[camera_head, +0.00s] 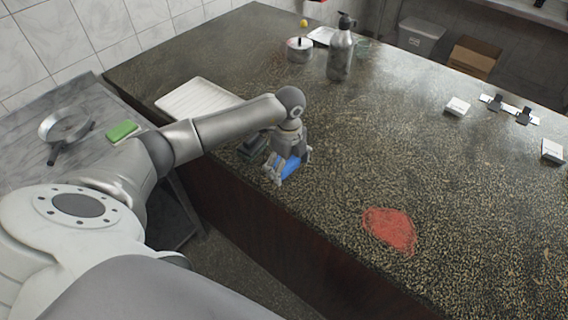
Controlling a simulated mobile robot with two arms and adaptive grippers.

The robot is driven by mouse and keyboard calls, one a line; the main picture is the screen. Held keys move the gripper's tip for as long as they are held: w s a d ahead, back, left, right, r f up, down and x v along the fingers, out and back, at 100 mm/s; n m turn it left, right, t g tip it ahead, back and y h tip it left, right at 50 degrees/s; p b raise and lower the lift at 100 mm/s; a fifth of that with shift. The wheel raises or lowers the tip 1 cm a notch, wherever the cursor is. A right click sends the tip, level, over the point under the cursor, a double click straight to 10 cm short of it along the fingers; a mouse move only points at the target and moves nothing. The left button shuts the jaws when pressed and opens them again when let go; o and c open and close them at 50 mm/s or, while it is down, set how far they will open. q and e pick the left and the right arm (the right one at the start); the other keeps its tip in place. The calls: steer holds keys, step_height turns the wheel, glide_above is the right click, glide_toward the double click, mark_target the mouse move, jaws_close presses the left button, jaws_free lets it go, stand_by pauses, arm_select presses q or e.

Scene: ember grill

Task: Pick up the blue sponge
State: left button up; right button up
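The blue sponge (291,167) is at the near left edge of the dark speckled counter, partly hidden by my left gripper. My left gripper (288,168) points down over it, with a finger on either side of the sponge. I cannot tell whether the fingers press on it or whether it is lifted off the counter. My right gripper is not in view.
A dark object (252,147) lies just left of the gripper. A white ribbed tray (197,98) is behind my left arm. A metal bottle (340,55) and pot (300,50) stand farther back. A red patch (390,230) marks the open counter at right.

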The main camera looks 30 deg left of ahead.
arm_select(q)
steer(key=c, duration=0.4)
steer(key=shift+r, duration=0.1)
steer(key=shift+w+r+b, duration=0.1)
steer(key=shift+r+b, duration=0.35)
steer(key=shift+b, duration=0.1)
steer(key=s+r+b, duration=0.6)
steer(key=s+r, duration=0.6)
steer(key=s, duration=0.2)
steer(key=shift+a, duration=0.25)
